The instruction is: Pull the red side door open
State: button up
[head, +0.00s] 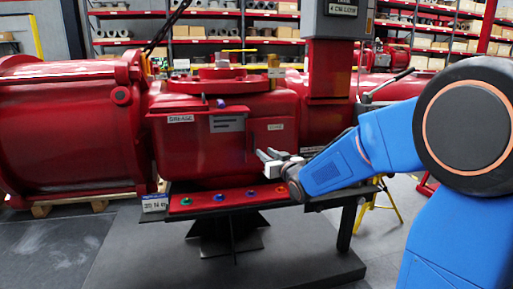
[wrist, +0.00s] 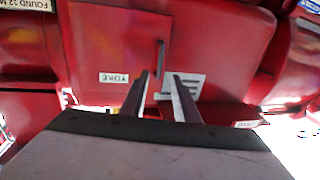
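The red side door (head: 273,140) is a flat panel on the front of the red valve actuator, right of a grey plate, and looks closed. In the wrist view the door (wrist: 105,45) fills the upper middle, with an upside-down white label (wrist: 113,78). A thin upright dark handle (wrist: 160,56) stands on it. My gripper (wrist: 160,76) is open and empty, its two fingers pointing at the door. The handle shows just beyond the fingertips, in line with the gap between them. In the head view my gripper (head: 264,154) is in front of the door's lower part.
A red shelf with coloured knobs (head: 219,196) lies below the door, close under my gripper. A large red cylinder (head: 70,125) is at left. A red column (head: 329,70) rises behind at right. Storage racks (head: 210,30) stand far back. Floor at lower left (head: 45,245) is clear.

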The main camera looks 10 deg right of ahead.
aim_at(254, 144)
jog(key=w, duration=0.3)
jog(key=w+a, duration=0.1)
jog(key=w, duration=0.5)
jog(key=shift+a, duration=0.4)
grip_shut()
